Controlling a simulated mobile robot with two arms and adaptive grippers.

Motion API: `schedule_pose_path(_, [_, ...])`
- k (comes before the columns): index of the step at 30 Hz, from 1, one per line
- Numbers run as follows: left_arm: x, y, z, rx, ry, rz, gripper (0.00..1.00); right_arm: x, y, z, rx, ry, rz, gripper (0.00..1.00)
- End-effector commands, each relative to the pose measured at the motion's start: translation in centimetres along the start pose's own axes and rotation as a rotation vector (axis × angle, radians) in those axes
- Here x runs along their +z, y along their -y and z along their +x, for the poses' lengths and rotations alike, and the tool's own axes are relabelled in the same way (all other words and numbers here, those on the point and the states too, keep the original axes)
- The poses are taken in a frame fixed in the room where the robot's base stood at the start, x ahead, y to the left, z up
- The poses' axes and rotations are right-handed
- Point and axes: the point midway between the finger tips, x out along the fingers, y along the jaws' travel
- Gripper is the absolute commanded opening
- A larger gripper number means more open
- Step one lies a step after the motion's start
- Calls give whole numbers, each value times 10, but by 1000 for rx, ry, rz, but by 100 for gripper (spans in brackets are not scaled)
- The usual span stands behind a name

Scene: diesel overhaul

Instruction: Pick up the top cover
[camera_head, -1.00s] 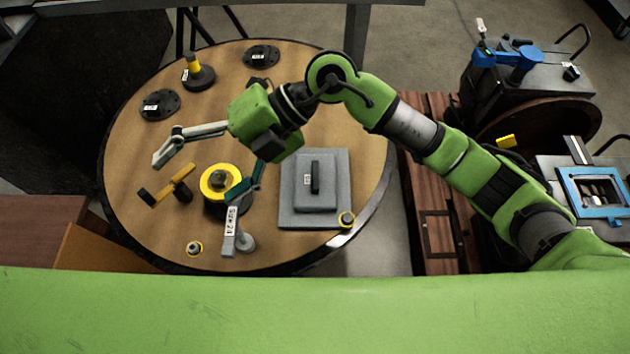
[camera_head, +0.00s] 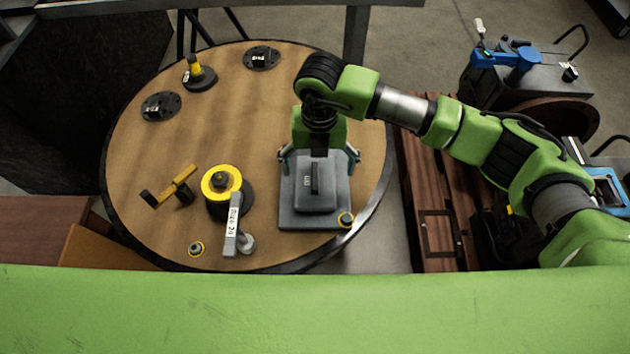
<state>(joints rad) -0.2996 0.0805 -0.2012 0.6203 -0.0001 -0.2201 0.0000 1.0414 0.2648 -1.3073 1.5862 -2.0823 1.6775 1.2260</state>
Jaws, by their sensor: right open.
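The top cover seems to be the grey stepped plate (camera_head: 303,205) with a dark upright handle and a small white label in its middle. It lies flat on the right part of the round wooden table. My right gripper (camera_head: 319,157) is open over the back part of the plate, its fingers spread to the left and right of it. The gripper body hides the plate's back edge. I cannot tell whether the fingers touch the plate. My left gripper is not in view.
On the round table (camera_head: 140,206) stand a yellow-ringed part (camera_head: 221,182), a grey labelled tool (camera_head: 232,228), a yellow and black tool (camera_head: 170,188) and black discs (camera_head: 161,106). The table's middle is clear.

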Motion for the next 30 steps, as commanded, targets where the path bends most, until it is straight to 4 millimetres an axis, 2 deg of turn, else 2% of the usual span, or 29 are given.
schedule_pose_path(5, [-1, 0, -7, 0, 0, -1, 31, 2, -4, 14, -1, -3, 1, 89])
schedule_pose_path(12, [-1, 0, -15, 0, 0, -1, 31, 6, -8, 48, 1, -2, 0, 89])
schedule_pose_path(21, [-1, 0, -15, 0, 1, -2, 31, 7, -8, 54, 2, 0, -1, 89])
schedule_pose_path(27, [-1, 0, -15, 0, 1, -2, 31, 7, -8, 54, 2, 0, -1, 39])
schedule_pose_path(30, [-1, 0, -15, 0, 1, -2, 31, 8, -9, 52, 4, 2, -1, 39])
